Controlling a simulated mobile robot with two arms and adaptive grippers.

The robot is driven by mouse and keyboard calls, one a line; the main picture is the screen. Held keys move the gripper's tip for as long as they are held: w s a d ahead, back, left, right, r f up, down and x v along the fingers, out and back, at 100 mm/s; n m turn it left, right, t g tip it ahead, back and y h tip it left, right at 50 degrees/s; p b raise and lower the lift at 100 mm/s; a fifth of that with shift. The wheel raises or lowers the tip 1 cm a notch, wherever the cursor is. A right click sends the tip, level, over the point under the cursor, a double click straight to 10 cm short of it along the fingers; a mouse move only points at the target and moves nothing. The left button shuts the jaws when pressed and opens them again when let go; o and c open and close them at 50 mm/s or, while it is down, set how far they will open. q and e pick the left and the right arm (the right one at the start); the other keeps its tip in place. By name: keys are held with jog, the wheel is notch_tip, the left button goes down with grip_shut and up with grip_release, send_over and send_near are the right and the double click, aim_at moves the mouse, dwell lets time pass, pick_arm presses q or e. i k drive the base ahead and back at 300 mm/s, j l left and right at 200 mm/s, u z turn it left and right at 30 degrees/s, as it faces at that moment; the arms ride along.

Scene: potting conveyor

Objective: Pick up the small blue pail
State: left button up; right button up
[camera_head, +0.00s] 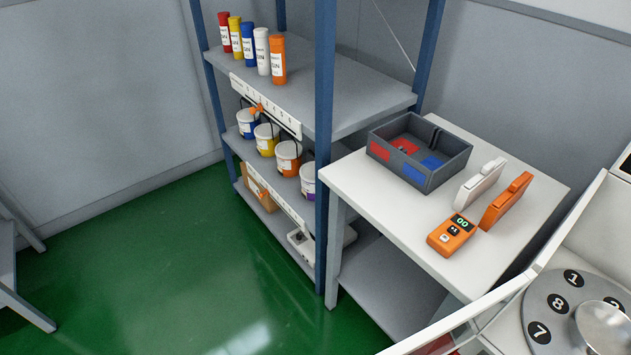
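The small blue pail (247,129) stands on the middle shelf of the blue-posted rack, at the far left end of a row of pails. It has a white label on its front, and a dark handle shows at its top. Next to it stand a yellow pail (265,146), an orange pail (287,165) and a partly hidden purple pail (308,187). The shelf above and its hanging label strip are close over the pails. Neither of my grippers is in view.
The rack's front post (325,150) partly covers the purple pail. Several coloured bottles (262,50) stand on the upper shelf. A white table (360,190) at right holds a grey tray (420,177) and an orange meter (451,236). Green floor (150,270) before the rack is clear.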

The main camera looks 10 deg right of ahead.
aim_at(247, 122)
jog(key=z, duration=0.65)
jog(key=i+j+z, duration=0.25)
jog(key=j, duration=0.15)
jog(key=j+z, duration=0.3)
jog(key=i+j+z, duration=0.25)
jog(key=j, duration=0.35)
jog(key=j+z, duration=0.25)
jog(key=j, duration=0.2)
